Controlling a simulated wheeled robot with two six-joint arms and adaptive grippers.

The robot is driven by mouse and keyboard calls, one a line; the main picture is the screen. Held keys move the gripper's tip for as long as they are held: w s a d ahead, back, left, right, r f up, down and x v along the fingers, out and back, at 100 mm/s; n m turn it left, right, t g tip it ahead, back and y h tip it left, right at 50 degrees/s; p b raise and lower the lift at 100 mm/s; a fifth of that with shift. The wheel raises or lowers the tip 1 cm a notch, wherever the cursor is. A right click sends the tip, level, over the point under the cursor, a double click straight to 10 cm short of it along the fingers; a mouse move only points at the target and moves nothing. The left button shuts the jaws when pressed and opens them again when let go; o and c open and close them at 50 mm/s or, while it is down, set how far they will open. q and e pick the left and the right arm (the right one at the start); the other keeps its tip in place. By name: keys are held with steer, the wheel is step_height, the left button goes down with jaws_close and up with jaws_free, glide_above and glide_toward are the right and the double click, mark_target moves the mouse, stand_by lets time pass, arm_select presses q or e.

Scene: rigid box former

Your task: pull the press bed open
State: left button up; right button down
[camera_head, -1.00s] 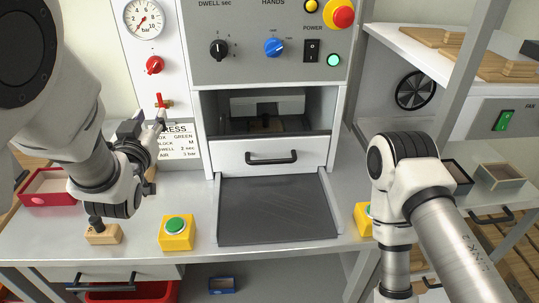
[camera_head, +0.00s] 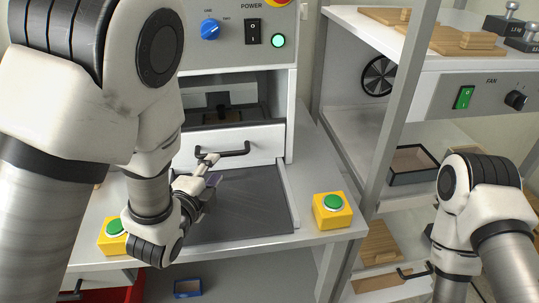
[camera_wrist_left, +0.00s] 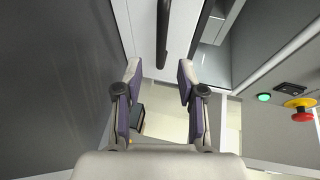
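The press bed (camera_head: 268,139) has a white front panel and sits in the press mouth, behind a dark flat plate between rails. Its black bar handle (camera_head: 236,153) runs across the front. The handle also shows in the left wrist view (camera_wrist_left: 162,35). My left gripper (camera_head: 209,162) is at the left part of the handle, partly hidden by my own wrist. In the left wrist view my left gripper (camera_wrist_left: 159,70) is open, its fingers apart to either side of the handle's line. I cannot tell whether they touch it. My right gripper is out of view.
Yellow boxes with green buttons stand left (camera_head: 113,236) and right (camera_head: 333,210) of the dark plate (camera_head: 250,205). A grey post (camera_head: 402,110) and a shelf with a fan switch (camera_head: 464,97) are at the right. A black-rimmed tray (camera_head: 412,165) lies below that shelf.

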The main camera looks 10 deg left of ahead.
mark_target(222, 153)
arm_select(q)
steer(key=shift+w+a, duration=0.15)
steer(key=shift+w, duration=0.15)
steer(key=p+x, duration=0.1)
steer(key=x, duration=0.6)
steer(key=shift+a, duration=0.15)
steer(key=shift+c, duration=0.2)
jaws_close()
